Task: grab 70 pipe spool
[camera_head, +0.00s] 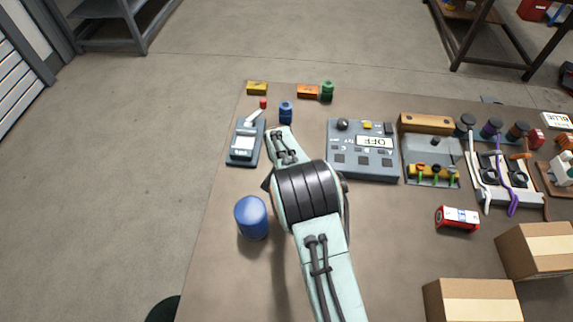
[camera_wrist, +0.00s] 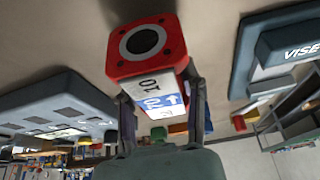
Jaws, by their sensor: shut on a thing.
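The pipe spool (camera_wrist: 172,47) in the wrist view has a red square flange with a dark round bore. Its white and blue label reads 70, seen upside down, with an arrow. My gripper (camera_wrist: 160,92) is shut on this spool, with a finger on each side of its body. In the head view my arm hides the gripper and the held spool. Another red and white cylindrical piece (camera_head: 457,218) lies on the table to the right; its label is too small to read.
A blue cylinder (camera_head: 252,217) stands near my arm. Right are a control box (camera_head: 362,150), a tray with valves (camera_head: 432,165) and cardboard boxes (camera_head: 473,301).

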